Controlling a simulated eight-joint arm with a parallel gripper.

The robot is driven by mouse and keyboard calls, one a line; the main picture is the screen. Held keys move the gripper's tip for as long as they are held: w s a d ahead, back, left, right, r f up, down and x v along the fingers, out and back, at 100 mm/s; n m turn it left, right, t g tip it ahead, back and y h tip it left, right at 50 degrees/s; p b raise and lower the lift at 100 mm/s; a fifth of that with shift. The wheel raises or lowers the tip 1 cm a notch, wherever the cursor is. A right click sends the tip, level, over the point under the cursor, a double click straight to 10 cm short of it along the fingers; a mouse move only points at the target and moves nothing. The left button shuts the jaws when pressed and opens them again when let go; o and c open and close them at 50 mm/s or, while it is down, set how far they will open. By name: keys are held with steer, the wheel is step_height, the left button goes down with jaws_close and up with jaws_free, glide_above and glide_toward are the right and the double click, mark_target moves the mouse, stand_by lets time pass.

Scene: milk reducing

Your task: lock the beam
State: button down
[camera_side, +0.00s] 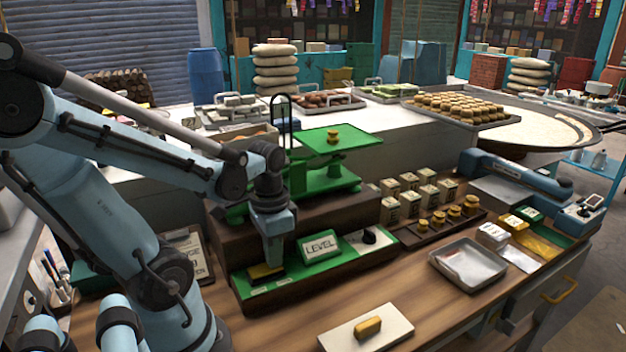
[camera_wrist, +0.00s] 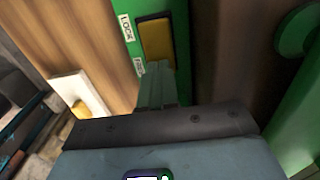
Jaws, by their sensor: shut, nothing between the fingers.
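The green balance scale (camera_side: 328,180) stands on a dark wooden base, with a brass weight (camera_side: 333,137) on its upper pan (camera_side: 330,145). A green panel (camera_side: 350,252) on the lower step carries a "LEVEL" sign (camera_side: 320,246) and a dark knob (camera_side: 370,236). At the panel's left end is a yellow lock piece (camera_side: 262,271). In the wrist view this yellow piece (camera_wrist: 156,40) sits beside a "LOCK" label (camera_wrist: 126,27) and a second label, too small to read. My gripper (camera_side: 272,262) is shut and empty, pointing down at the yellow piece; contact cannot be told.
A white board with a yellow block (camera_side: 368,326) lies at the front. A metal tray (camera_side: 468,264) is to its right. Several small boxes (camera_side: 410,195) and brass weights (camera_side: 455,212) stand right of the scale. Bare tabletop lies between panel and tray.

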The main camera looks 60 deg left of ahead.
steer(key=shift+w+f, duration=0.1)
steer(key=shift+f, duration=0.05)
stand_by(0.5)
steer(key=shift+s+r, duration=0.35)
steer(key=shift+s, duration=0.4)
steer(key=shift+r, duration=0.1)
step_height(320, 180, up, 14)
steer(key=w, duration=0.3)
steer(key=shift+f, duration=0.2)
stand_by(0.4)
